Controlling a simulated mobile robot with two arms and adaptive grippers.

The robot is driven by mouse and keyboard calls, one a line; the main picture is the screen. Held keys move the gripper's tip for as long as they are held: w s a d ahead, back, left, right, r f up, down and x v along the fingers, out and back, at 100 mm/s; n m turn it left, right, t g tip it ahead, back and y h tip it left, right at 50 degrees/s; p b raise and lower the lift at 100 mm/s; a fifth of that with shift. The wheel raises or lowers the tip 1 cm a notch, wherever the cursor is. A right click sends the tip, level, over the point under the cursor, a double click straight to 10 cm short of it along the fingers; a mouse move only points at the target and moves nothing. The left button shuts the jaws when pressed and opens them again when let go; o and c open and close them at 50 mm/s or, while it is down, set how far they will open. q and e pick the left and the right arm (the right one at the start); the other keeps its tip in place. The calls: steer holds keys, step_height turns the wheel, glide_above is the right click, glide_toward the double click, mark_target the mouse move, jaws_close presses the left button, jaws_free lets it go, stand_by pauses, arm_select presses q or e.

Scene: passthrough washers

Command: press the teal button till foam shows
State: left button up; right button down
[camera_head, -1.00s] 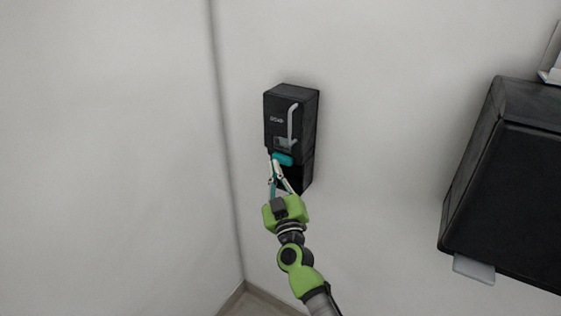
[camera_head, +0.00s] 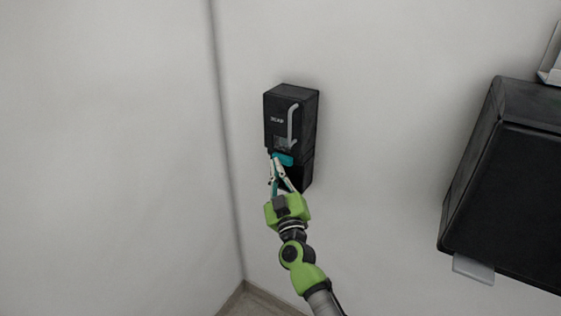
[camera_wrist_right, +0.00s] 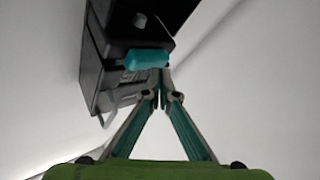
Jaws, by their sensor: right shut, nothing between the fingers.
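A black soap dispenser (camera_head: 293,118) hangs on the light wall, with a grey curved strip on its front. Its teal button (camera_head: 285,159) sits low on the front; it also shows in the right wrist view (camera_wrist_right: 146,58). My right gripper (camera_head: 274,158) is shut and empty, its fingertips (camera_wrist_right: 162,72) at the button's edge. They look touching or very close; I cannot tell which. No foam is visible. My left gripper is not in view.
A large black box (camera_head: 510,190) is fixed to the wall at the right, with a pale tab under it. A wall corner runs down left of the dispenser. The wall between dispenser and box is clear.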

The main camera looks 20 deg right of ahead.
steer(key=shift+w+d+r, duration=0.1)
steer(key=shift+w+d, duration=0.4)
steer(key=shift+d, duration=0.25)
stand_by(1.0)
steer(key=shift+a, duration=0.1)
steer(key=shift+s+a+p, duration=0.3)
steer(key=shift+s+a, duration=0.15)
steer(key=shift+a, duration=0.05)
steer(key=shift+s+a, duration=0.3)
steer(key=shift+a, duration=0.1)
steer(key=shift+s+a+p, duration=0.7)
steer(key=shift+s+a, duration=0.1)
steer(key=shift+a, duration=0.2)
steer(key=shift+s+a+p, duration=0.7)
steer(key=shift+s+a, duration=0.05)
steer(key=shift+a, duration=0.25)
